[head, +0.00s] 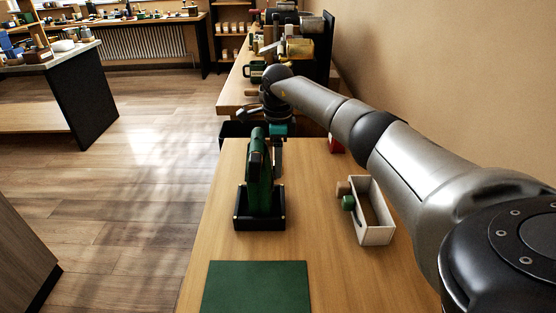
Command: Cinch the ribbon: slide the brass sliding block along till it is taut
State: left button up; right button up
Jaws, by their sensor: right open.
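A dark green upright strap-like piece (263,198), perhaps the ribbon, stands in a black open-topped holder (258,222) on the wooden table. A dark piece sits near its top; I cannot make out brass on it, so the sliding block is not clearly seen. My right gripper (278,158) points down just behind and to the right of the green piece. It is open, with its fingers partly hidden behind the piece. I cannot tell whether it touches it. My left gripper is not in view.
A green mat (257,289) lies at the table's near edge. A white box (379,236) stands at right, with a green round piece (348,203) at its left side. A red object (335,145) is partly behind my arm. The table (320,230) is bare between holder and box.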

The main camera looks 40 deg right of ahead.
notch_tip(320, 180, up, 15)
jog(key=p, duration=0.2)
jog(key=shift+p, duration=0.4)
jog(key=shift+r, duration=0.1)
